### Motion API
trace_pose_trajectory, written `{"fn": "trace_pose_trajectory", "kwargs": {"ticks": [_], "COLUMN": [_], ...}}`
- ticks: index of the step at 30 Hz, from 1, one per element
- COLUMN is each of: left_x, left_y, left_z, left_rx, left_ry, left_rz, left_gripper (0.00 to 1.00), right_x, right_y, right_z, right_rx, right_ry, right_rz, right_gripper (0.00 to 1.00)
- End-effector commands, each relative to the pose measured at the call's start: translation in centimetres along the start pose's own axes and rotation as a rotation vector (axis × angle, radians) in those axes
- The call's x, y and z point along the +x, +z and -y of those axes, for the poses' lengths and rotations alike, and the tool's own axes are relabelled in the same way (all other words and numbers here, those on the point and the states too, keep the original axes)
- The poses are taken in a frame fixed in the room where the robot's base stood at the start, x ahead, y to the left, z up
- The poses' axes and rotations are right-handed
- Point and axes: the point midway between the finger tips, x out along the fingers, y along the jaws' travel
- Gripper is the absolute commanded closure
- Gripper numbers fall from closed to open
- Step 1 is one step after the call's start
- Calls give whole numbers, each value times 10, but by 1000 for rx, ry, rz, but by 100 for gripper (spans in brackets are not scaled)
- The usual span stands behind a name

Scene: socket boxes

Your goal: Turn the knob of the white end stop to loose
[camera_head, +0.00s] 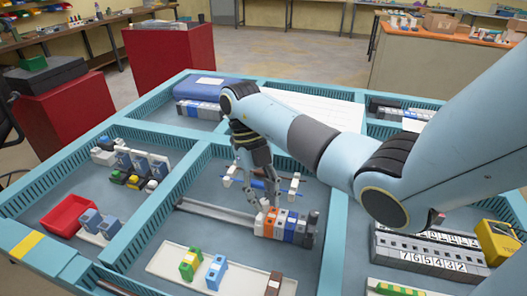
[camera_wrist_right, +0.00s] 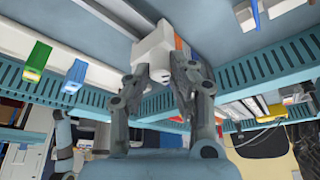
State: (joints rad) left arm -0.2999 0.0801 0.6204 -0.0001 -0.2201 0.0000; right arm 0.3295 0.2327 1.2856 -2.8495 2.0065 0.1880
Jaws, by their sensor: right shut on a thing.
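The white end stop (camera_head: 259,223) sits at the left end of a row of blocks on the metal rail in the middle compartment. Its neighbours are orange, blue, white and dark blocks. My right gripper (camera_head: 262,204) reaches down to it from above. In the right wrist view the fingers (camera_wrist_right: 178,82) are shut on the white end stop (camera_wrist_right: 153,52), one on each side. My left gripper is not in view.
A white tray (camera_head: 165,268) with green, blue and brown blocks lies in front. The bare rail (camera_head: 215,211) runs left of the row. A blue tool (camera_head: 258,184) rests on white holders behind the gripper. Blue slotted walls (camera_head: 165,205) divide the compartments. A red bin (camera_head: 67,214) stands at left.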

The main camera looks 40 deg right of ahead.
Motion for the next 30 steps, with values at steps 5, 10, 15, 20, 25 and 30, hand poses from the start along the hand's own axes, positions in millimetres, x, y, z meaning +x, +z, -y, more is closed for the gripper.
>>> {"fn": "trace_pose_trajectory", "kwargs": {"ticks": [5, 10, 15, 20, 25, 30], "left_x": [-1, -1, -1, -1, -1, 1], "left_y": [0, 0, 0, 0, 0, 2], "left_z": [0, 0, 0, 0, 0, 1], "left_rx": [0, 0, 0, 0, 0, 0], "left_ry": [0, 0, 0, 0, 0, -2], "left_rz": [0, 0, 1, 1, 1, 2], "left_gripper": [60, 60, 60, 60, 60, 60], "right_x": [1, 1, 0, 0, 0, 0], "right_y": [0, 0, 0, 0, 0, 0], "right_z": [0, 0, 0, 0, 0, 0], "right_rx": [-15, -16, -15, -15, -15, 4], "right_ry": [-6, -6, -6, -6, -6, 2], "right_rz": [0, 0, 1, 1, 1, 1], "right_gripper": [100, 100, 78, 57, 56, 56]}}
